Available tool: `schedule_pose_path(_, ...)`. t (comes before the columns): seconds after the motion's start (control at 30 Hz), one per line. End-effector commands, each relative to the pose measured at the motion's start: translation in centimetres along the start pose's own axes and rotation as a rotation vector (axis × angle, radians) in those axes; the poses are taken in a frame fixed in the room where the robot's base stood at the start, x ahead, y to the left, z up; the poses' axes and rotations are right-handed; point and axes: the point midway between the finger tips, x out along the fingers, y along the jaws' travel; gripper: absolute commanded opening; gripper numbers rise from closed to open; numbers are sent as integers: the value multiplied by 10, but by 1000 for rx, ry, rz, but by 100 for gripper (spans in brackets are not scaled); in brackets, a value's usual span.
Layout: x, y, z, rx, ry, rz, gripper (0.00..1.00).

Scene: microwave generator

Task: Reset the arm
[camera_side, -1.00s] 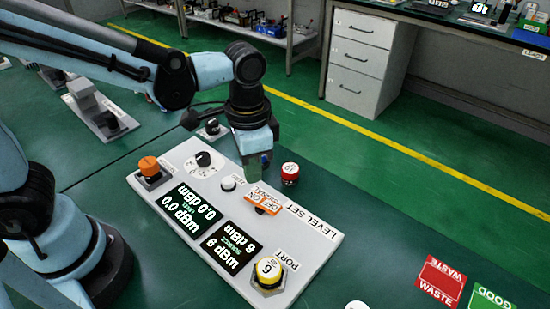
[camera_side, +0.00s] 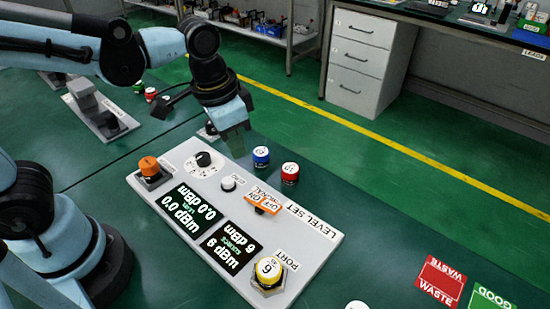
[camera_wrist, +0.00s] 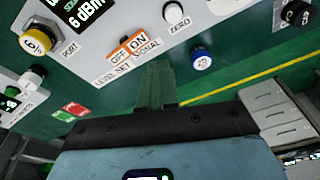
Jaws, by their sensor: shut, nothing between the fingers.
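My gripper (camera_side: 236,138) is shut and empty, raised above the back edge of the white generator panel (camera_side: 285,237) in the side view. In the wrist view its fingers (camera_wrist: 156,88) are together over the green bench, with nothing between them. The panel carries a black dial (camera_side: 203,159), a white zero button (camera_side: 228,183), an orange off/on signal switch (camera_side: 262,204), an orange knob (camera_side: 150,167) and two displays. The displays read 0.0 dBm (camera_side: 187,210) and 6 dBm (camera_side: 232,248). A yellow cap marked 6 (camera_side: 268,271) sits on the port.
A blue cap (camera_side: 261,156) and a red cap (camera_side: 290,172) stand on the bench behind the panel. Red waste (camera_side: 440,281) and green good (camera_side: 491,297) markers lie at right. A grey device (camera_side: 100,110) stands at left. Bench right of the panel is mostly clear.

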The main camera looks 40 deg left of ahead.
Motion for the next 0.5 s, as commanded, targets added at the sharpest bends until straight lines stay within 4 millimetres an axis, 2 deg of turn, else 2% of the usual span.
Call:
schedule_pose_path(0.2, -12, -40, 22, -188, 217, -58, 0)
schedule_pose_path(0.5, -18, -70, 41, -336, 411, -122, 0)
